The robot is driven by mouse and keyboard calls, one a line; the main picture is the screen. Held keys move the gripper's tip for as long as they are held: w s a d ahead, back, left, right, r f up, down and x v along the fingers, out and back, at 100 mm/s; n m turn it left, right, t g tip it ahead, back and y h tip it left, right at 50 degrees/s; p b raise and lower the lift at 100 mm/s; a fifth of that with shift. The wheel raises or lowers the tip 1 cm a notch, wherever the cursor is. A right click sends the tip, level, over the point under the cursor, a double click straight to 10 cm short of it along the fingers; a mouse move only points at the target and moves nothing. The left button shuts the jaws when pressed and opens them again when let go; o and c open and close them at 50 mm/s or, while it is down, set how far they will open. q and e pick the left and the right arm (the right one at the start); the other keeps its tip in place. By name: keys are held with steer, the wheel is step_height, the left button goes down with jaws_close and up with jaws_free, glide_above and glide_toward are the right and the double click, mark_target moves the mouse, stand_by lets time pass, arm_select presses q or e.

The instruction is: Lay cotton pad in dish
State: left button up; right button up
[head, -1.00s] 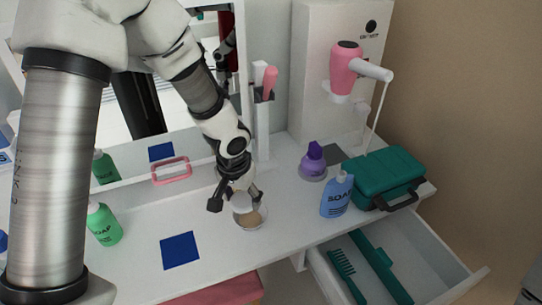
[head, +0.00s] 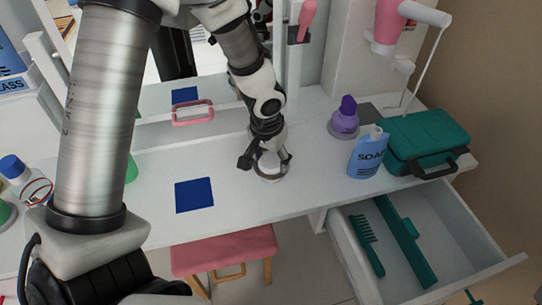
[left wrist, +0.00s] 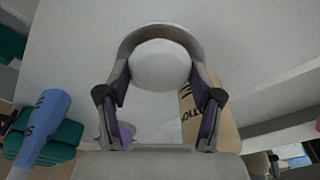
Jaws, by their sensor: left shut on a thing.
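The cotton pad (head: 270,161) is a white disc at my left gripper (head: 268,164), which is shut on it. In the left wrist view the pad (left wrist: 160,65) shows between the fingers of the left gripper (left wrist: 161,88). The dish (head: 271,178) is a small round thing with a grey rim, directly under the gripper on the white tabletop. Its rim (left wrist: 165,31) arcs round the pad in the left wrist view. I cannot tell whether the pad touches the dish's bottom. The right gripper is out of view.
A blue square (head: 194,195) lies left of the dish. A purple bottle (head: 344,120), a blue soap bottle (head: 367,155) and a teal case (head: 425,142) stand to the right. A pink stool (head: 225,252) stands below the table.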

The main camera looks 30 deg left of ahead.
mark_target(270, 163)
arm_select(q)
steer(key=shift+w+f, duration=0.1)
steer(key=shift+w, duration=0.05)
steer(key=o, duration=0.8)
steer(key=shift+c, duration=0.2)
steer(key=shift+o, duration=0.6)
steer(key=r+p, duration=0.4)
steer(key=r, duration=0.1)
steer(key=s+r+p, duration=0.1)
steer(key=r+p, duration=0.1)
steer(key=r, duration=0.1)
steer(key=shift+r, duration=0.1)
